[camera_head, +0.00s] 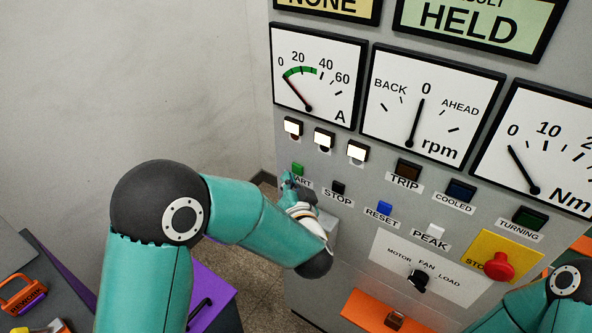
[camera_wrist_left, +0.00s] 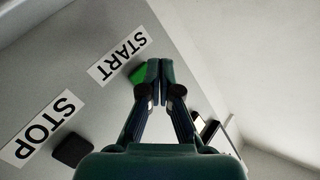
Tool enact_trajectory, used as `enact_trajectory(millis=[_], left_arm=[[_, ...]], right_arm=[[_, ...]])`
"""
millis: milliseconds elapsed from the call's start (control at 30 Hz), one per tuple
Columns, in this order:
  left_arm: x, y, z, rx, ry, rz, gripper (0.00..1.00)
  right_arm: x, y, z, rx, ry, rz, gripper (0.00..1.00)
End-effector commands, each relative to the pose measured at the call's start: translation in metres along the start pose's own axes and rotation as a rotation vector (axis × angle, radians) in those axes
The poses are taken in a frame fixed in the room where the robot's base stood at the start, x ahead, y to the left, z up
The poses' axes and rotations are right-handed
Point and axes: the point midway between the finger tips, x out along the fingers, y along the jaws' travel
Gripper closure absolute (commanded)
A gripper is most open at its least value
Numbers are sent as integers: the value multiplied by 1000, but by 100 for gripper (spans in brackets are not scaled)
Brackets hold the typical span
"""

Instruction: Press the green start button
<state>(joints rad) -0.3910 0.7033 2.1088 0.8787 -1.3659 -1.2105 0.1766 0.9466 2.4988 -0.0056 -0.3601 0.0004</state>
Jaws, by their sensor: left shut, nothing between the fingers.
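The green start button (camera_head: 298,169) sits on the grey panel above the partly hidden START label. In the left wrist view the green button (camera_wrist_left: 138,75) shows beside the START label, partly covered by my fingers. My left gripper (camera_head: 287,178) is shut and empty, with its tips close to the button. In the left wrist view its fingertips (camera_wrist_left: 160,65) overlap the button's edge; I cannot tell whether they touch it. My right arm shows at the lower right, but its gripper is out of view.
The black STOP button (camera_head: 338,187), blue RESET button (camera_head: 385,208) and white PEAK button (camera_head: 436,229) lie to the right. A red stop button (camera_head: 498,266) on a yellow plate, a rotary knob (camera_head: 418,281) and an orange ledge (camera_head: 372,316) are lower. Gauges are above.

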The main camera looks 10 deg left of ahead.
Motion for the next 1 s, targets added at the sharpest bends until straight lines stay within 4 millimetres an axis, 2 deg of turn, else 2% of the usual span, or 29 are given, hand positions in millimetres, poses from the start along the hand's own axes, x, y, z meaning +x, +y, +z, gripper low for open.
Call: enact_trajectory(millis=[1000], left_arm=[[6,4,-6,0,0,0,100]], right_arm=[[-3,-1,0,0,0,0,32]])
